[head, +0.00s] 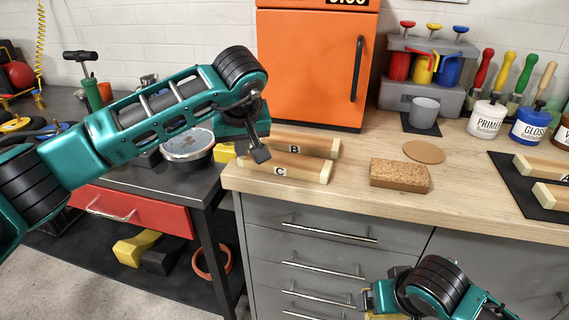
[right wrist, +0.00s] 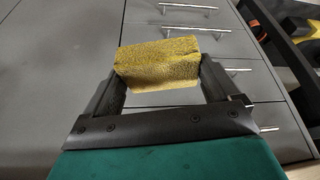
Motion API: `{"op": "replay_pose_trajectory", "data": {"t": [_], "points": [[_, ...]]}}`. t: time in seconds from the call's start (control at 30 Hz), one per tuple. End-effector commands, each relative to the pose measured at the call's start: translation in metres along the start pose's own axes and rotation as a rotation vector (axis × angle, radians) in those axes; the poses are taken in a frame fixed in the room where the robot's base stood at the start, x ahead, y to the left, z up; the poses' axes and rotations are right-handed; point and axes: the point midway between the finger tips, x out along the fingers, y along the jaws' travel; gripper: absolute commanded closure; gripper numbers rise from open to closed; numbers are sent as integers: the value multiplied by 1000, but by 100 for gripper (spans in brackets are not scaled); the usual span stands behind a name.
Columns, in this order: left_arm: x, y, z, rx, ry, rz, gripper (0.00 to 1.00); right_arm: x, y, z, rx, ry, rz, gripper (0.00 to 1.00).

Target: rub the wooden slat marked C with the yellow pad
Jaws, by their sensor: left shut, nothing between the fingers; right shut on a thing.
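The slat marked C (head: 302,172) lies on the wooden worktop near its front left corner, brown on top with a pale end. The slat marked B (head: 315,146) lies just behind it. My left gripper (head: 262,154) is shut and empty, in front of the left parts of both slats and hiding them. My right gripper (right wrist: 158,80) is shut on the yellow pad (right wrist: 158,60), in front of the grey drawers and below the worktop. In the head view the right gripper is at the bottom edge, with only a sliver of yellow showing.
A cork block (head: 399,173) and a round cork disc (head: 424,152) lie right of the slats. More slats lie on a black mat (head: 515,190) at the right. An orange cabinet (head: 310,70) stands behind. The worktop's front edge lies above my right gripper.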

Motion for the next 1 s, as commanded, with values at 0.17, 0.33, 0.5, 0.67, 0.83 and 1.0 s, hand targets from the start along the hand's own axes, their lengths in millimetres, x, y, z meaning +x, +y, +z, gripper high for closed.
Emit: {"op": "replay_pose_trajectory", "data": {"t": [0.17,0.33,0.5,0.67,0.83,1.0], "points": [[4,0,2,0,0,0,100,3,0,1,0,0,0,35],[6,0,3,0,1,0,100,4,0,2,0,0,0,35],[1,0,0,0,1,0,100,0,0,0,0,0,0,35],[-10,0,-6,0,1,1,100,-9,0,-4,0,0,0,35],[-22,0,-12,0,2,0,100,-18,0,-7,0,0,0,35],[-34,0,-19,-1,1,1,100,-26,0,-11,0,0,0,35]]}}
